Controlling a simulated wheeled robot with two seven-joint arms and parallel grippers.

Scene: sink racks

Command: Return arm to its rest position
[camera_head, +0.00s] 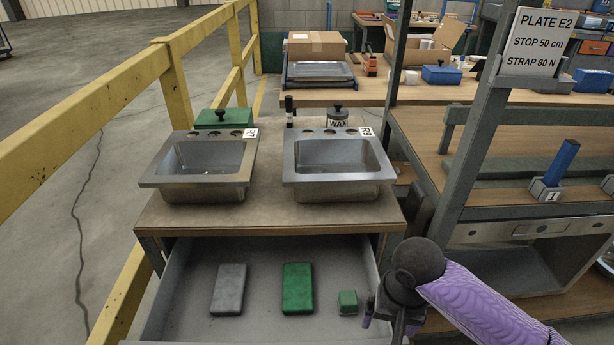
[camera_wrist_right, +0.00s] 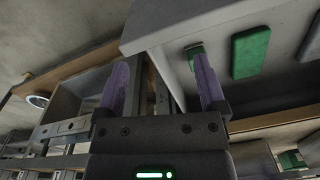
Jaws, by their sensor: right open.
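My right arm (camera_head: 480,300), in a purple sleeve, comes in from the lower right of the head view. My right gripper (camera_head: 385,312) hangs beside the right edge of the open drawer, partly hidden by its own wrist. In the right wrist view its two purple fingers (camera_wrist_right: 160,88) are wide apart with nothing held between them. The drawer's right wall passes close by the fingers there. My left gripper is not in view.
The open drawer (camera_head: 250,255) holds a grey block (camera_head: 229,289), a green block (camera_head: 297,288) and a small green block (camera_head: 347,302). Two sinks, R7 (camera_head: 200,192) and R9 (camera_head: 335,190), stand on the bench. A shelf post (camera_head: 478,150) and yellow railing (camera_head: 100,125) flank it.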

